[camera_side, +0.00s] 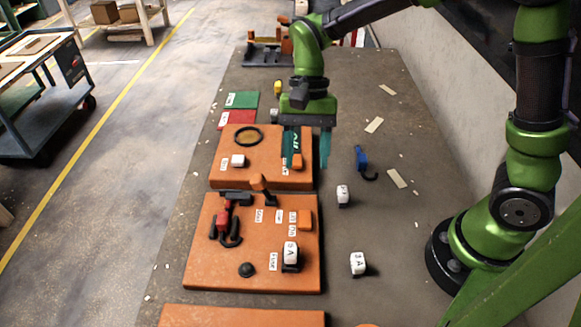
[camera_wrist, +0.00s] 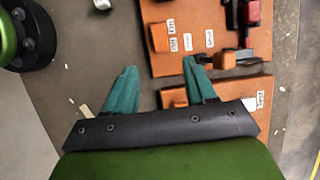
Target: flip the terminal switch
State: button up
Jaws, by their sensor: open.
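My gripper (camera_side: 307,160) is open and empty, fingers pointing down over the right edge of the far orange panel (camera_side: 265,178). It also shows in the wrist view (camera_wrist: 159,68). The far panel's small orange block (camera_side: 297,161) is partly behind the fingers in the side view. The middle orange panel (camera_side: 205,265) carries an orange-tipped lever (camera_side: 259,183), also seen in the wrist view (camera_wrist: 225,59), and an orange block (camera_side: 304,219) beside white labels (camera_wrist: 173,35). The labels are too small to read, so I cannot tell which part is the terminal switch.
Loose white blocks (camera_side: 343,194) (camera_side: 358,263) and a blue tool (camera_side: 361,158) lie to the right. A black ring (camera_side: 249,136) lies on the far panel.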

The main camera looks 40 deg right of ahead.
aim_at(304, 219)
jog(key=x, duration=1.2)
jog(key=shift+r, duration=0.1)
grip_shut()
jog(key=shift+s+a+t+h, duration=0.2)
jog(key=shift+t+h, duration=0.4)
jog(key=shift+s+a+t+h, duration=0.15)
jog(key=shift+s+t+h, duration=0.1)
jog(key=shift+t+h, duration=0.85)
grip_release()
jog(key=shift+r, duration=0.1)
